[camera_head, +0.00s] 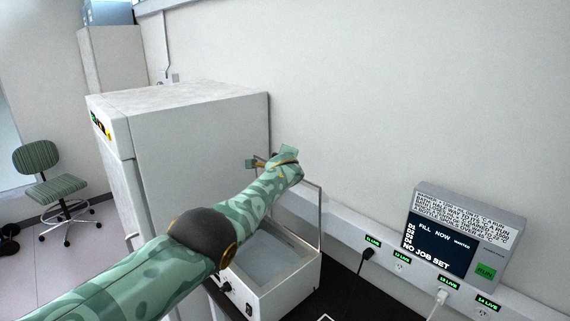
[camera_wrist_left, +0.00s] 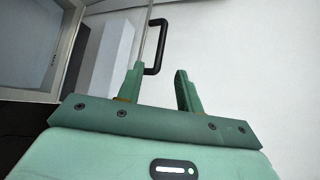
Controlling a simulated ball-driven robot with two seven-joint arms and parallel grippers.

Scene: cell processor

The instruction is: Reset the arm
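My left arm, green camouflage with a dark elbow joint, reaches in from the lower left in the head view. My left gripper (camera_head: 270,158) is raised above the white bench-top box, in front of the wall. In the left wrist view the left gripper (camera_wrist_left: 160,72) has its two green fingers apart. A black handle (camera_wrist_left: 163,45) on a thin upright panel shows beyond the fingertips. I see nothing clamped between the fingers, though the handle lines up with the gap. My right gripper is in neither view.
The white box (camera_head: 285,284) has its lid (camera_head: 318,212) standing open, partly behind my arm. A tall white cabinet (camera_head: 200,150) stands behind my arm. A control display (camera_head: 440,243) reads "NO JOB SET", beside labelled wall sockets and plugs. A green chair (camera_head: 42,165) stands far left.

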